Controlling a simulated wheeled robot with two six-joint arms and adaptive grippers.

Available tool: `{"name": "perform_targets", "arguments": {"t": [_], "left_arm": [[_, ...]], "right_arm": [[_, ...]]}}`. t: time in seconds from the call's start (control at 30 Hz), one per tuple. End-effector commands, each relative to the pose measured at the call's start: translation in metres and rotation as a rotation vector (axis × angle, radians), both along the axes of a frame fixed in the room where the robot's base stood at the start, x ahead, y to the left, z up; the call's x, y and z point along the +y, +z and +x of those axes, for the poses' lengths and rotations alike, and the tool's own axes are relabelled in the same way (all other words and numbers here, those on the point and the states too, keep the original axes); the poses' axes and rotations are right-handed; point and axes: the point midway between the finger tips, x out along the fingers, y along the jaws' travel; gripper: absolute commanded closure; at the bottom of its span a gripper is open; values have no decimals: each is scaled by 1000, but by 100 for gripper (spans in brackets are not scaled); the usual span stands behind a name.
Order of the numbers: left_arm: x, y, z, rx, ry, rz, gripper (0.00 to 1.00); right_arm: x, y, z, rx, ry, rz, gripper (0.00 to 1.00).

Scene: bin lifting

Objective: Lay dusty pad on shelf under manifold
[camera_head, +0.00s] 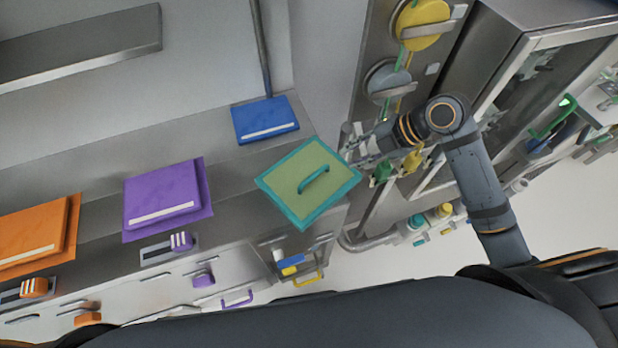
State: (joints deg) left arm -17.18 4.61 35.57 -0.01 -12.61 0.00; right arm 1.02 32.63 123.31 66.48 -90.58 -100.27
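A square olive-green pad with a teal border and a teal handle (309,184), which I take for the dusty pad, is over the right end of the grey counter. It is turned at an angle, with its front corner past the counter's edge. My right gripper (350,150) is at the pad's upper right edge and appears shut on it; the fingertips are small and hard to make out. My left gripper is not in view. Yellow and grey round valve parts (424,22) on a panel at the upper right may be the manifold. I cannot make out a shelf under it clearly.
Blue (265,119), purple (163,195) and orange (32,236) pads lie along the counter (225,190). A grey wall shelf (80,50) is at the upper left. A metal-framed cabinet (510,60) stands behind my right arm. Pale floor is open at the lower right.

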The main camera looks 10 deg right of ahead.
Motion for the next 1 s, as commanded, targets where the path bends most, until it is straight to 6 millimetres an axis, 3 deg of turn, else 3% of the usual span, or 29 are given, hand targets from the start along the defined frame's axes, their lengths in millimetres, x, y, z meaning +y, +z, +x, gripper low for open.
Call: {"name": "perform_targets", "arguments": {"t": [0.23, 0.5, 0.77, 1.0], "left_arm": [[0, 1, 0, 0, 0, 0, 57], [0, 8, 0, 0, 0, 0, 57], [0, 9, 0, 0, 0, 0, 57], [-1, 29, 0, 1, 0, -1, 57]], "right_arm": [[4, 1, 3, -25, 43, 9, 76], [27, -28, 10, -22, 40, 11, 76], [33, -37, 12, -22, 41, 5, 76], [57, -63, 15, -20, 38, 11, 76]]}}
